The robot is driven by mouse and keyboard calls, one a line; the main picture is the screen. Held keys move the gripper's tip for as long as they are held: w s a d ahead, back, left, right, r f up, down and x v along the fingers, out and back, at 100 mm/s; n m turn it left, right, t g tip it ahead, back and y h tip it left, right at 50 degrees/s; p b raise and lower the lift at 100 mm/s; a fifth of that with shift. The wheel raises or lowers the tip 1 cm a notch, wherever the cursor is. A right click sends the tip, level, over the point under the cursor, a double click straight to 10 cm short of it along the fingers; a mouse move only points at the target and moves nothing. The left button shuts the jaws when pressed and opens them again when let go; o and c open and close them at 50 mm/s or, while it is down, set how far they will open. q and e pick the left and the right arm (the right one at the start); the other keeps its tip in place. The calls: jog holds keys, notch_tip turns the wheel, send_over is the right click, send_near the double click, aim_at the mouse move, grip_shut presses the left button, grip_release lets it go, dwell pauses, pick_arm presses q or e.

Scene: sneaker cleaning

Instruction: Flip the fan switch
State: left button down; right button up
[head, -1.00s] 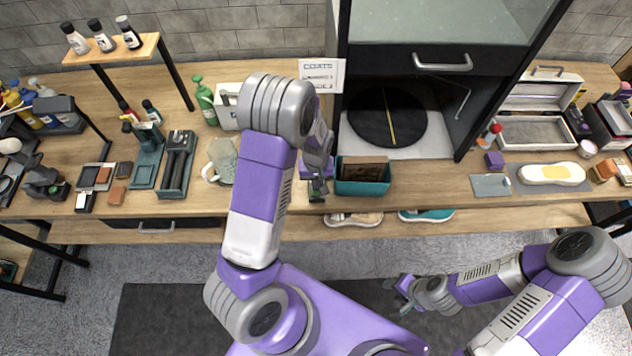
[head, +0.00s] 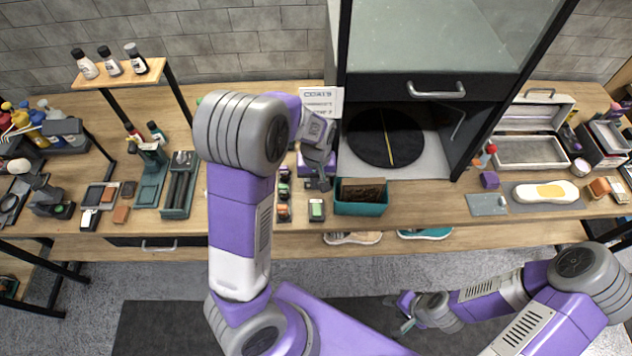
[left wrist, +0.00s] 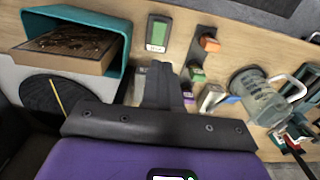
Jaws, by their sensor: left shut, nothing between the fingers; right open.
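My left gripper (head: 321,182) is shut and empty above the counter, just left of the teal bin. In the left wrist view its dark fingers (left wrist: 162,84) point at the counter near a small device with a green screen (left wrist: 158,33). The head view shows this device (head: 317,210) in front of the gripper. Small blocks with orange (left wrist: 209,43) and green (left wrist: 197,74) parts stand beside it. I cannot tell for sure which thing is the fan switch; the gripper hides part of this area. My right gripper (head: 406,313) is open and empty, low in front of the counter.
A teal bin (head: 361,208) holding a brown item stands right of my left gripper. Behind it is a dark cabinet with a black round disc (head: 385,138). A clear pitcher (left wrist: 262,96) shows in the left wrist view. Two shoes (head: 352,238) (head: 425,233) sit on the lower shelf.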

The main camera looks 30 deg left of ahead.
pick_arm(q)
jog(key=s+d+f+m+h+b, duration=0.1)
jog(key=s+d+f+b, duration=0.2)
jog(key=f, duration=0.6)
jog(key=s+d+f+m+h+b, duration=0.1)
jog(key=s+d+f+b, duration=0.2)
jog(key=s+d+f, duration=0.4)
jog(key=s+d+f+m+h+b, duration=0.1)
jog(key=s+d+f+h+b, duration=0.1)
jog(key=f, duration=1)
jog(key=s+d+b, duration=0.1)
jog(key=s+d, duration=0.1)
jog(key=d, duration=0.1)
jog(key=shift+s+f+m+t, duration=0.3)
jog(key=shift+s, duration=0.1)
